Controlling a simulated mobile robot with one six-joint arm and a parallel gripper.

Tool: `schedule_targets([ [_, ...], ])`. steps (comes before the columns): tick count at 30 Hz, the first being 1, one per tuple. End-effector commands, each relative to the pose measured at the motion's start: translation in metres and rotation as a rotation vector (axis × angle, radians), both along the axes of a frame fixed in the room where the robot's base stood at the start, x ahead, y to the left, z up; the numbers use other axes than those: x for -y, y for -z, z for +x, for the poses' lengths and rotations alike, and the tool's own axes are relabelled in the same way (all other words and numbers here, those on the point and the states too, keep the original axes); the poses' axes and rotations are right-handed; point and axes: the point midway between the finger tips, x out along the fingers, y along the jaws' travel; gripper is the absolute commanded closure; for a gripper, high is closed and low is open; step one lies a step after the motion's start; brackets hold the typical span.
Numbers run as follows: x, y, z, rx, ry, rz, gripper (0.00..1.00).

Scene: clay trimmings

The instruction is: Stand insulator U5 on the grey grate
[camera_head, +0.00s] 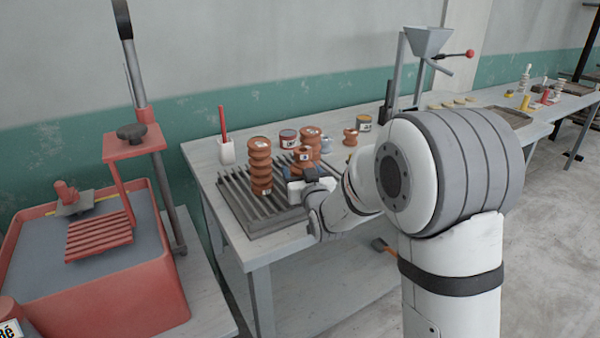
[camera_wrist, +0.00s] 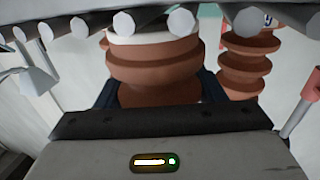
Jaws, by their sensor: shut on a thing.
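My gripper (camera_head: 301,173) is shut on a brown ribbed insulator (camera_head: 303,154), whose upper part shows above the jaws in the head view. The wrist view, which looks upside down, shows this insulator (camera_wrist: 155,65) upright between the dark fingers, with a pale band at its lower end. That end is at the bars of the grey grate (camera_head: 255,218); I cannot tell whether it touches them. A taller brown insulator (camera_head: 261,172) stands on the grate to the left, and it also shows in the wrist view (camera_wrist: 247,65). I cannot read the labels, so U5 is not confirmed.
Behind the held insulator are another brown insulator (camera_head: 311,136) and a dark red can (camera_head: 288,138). A small brown insulator (camera_head: 350,137) and a dark can (camera_head: 364,124) stand farther right. A white holder with a red handle (camera_head: 227,152) is at the back left.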

Motion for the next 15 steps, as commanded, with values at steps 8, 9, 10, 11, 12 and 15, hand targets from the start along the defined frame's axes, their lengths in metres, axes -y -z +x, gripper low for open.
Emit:
schedule_targets([
  [8,-0.0005,0.0018,-0.0002,0.0,-0.001,0.0,0.23],
  [9,-0.0006,0.0018,-0.0002,0.0,-0.001,0.0,0.19],
  [10,-0.0006,0.0018,-0.0002,0.0,-0.001,0.0,0.17],
  [11,-0.0006,0.0018,-0.0002,0.0,-0.001,0.0,0.15],
  [12,-0.0007,0.0017,-0.0002,0.0,-0.001,0.0,0.15],
  [15,-0.0008,0.0017,-0.0003,0.0,-0.001,0.0,0.15],
])
